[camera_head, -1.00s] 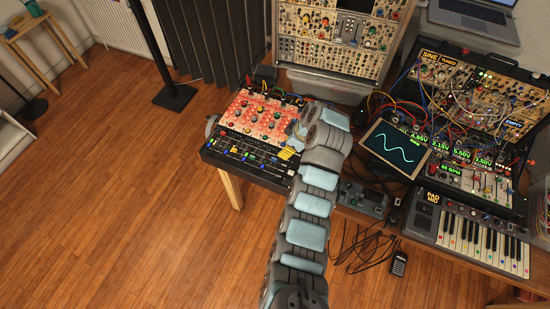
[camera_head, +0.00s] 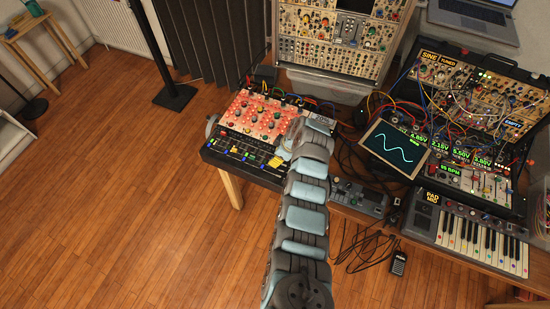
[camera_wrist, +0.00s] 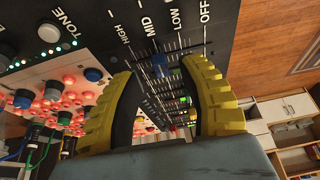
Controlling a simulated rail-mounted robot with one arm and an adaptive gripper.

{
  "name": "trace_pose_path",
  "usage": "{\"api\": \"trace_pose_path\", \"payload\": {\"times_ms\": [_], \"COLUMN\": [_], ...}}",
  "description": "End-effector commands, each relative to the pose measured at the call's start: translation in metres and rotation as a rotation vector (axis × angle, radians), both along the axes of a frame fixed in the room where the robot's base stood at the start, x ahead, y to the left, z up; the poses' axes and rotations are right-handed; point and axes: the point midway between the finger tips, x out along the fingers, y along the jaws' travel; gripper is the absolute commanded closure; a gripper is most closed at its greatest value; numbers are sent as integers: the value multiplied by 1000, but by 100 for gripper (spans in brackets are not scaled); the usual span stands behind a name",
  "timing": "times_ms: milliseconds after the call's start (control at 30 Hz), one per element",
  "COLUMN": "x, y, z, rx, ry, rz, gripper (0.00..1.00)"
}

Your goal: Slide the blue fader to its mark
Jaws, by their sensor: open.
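In the wrist view, a blue fader cap (camera_wrist: 160,67) stands on the dark fader panel (camera_wrist: 105,25), between the yellow fingertips of my gripper (camera_wrist: 161,69). The fingers are apart, with a visible gap on both sides of the cap; I see no contact. The panel carries the printed words HIGH, MID, LOW and OFF beyond the cap. Which of these is the fader's mark I cannot tell. In the head view, my arm covers most of the gripper and the right part of the fader panel (camera_head: 208,156).
Several other coloured faders stand in rows close by. Cables (camera_head: 278,92) run behind the panel. A small screen (camera_head: 394,148) and keyboard (camera_head: 475,236) stand to the right.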

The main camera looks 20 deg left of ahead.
Motion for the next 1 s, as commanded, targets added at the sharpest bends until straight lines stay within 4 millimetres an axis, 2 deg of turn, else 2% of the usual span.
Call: {"api": "trace_pose_path", "payload": {"times_ms": [333,767,800,933,1000], "x": [-2,-1,-1,-1,-1], "y": [6,7,7,7,7], "z": [-17,-19,-19,-19,-19], "rx": [-2,-1,-1,-1,-1], "ry": [5,2,2,2,1], "rz": [0,-1,-1,-1,-2], "gripper": [59,59,64,100,100]}}
